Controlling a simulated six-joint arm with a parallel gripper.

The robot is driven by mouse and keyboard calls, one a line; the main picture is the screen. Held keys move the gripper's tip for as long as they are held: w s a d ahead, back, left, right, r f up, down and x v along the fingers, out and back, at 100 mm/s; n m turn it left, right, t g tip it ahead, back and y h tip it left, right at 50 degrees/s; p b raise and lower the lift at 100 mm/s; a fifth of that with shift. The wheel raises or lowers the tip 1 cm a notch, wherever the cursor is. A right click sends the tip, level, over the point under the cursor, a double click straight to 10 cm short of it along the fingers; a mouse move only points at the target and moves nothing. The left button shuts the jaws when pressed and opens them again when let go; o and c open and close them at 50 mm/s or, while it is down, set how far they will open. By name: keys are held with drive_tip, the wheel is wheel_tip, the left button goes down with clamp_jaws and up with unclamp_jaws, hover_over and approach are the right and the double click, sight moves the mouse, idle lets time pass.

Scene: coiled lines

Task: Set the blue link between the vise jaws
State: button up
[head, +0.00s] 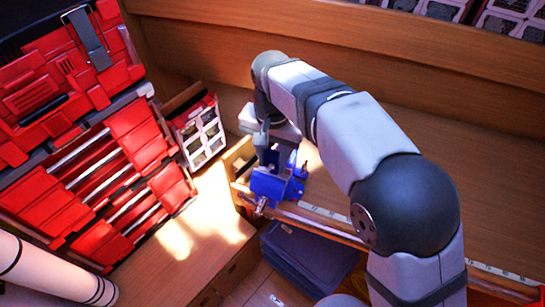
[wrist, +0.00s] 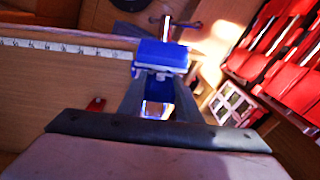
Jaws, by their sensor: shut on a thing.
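The blue vise (head: 277,186) stands at the front edge of the workbench. It also shows in the wrist view (wrist: 162,54), straight beyond my fingers. My gripper (head: 264,152) points down just above and behind the vise. In the wrist view my gripper (wrist: 160,85) is shut on the blue link (wrist: 157,108), which shows as a blue outline with a bright middle between the two fingers. In the head view the link is mostly hidden by my fingers and the vise. I cannot tell whether the link touches the jaws.
A ruler strip (head: 325,214) runs along the bench edge. A white-and-red organizer (head: 203,135) stands left of the vise, with a large red tool cabinet (head: 100,180) further left. Dark blue bins (head: 300,262) sit below the edge. A small red item (wrist: 96,105) lies left of my fingers.

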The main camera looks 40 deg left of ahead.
drive_tip(key=shift+f+b, duration=0.8)
drive_tip(key=shift+f, duration=0.8)
idle(1.9)
drive_tip(key=o, duration=1.2)
drive_tip(key=shift+r+p, duration=0.95)
drive_tip(key=shift+r, duration=2.1)
drive_tip(key=shift+r+b, duration=1.1)
drive_tip(key=shift+r, duration=2.6)
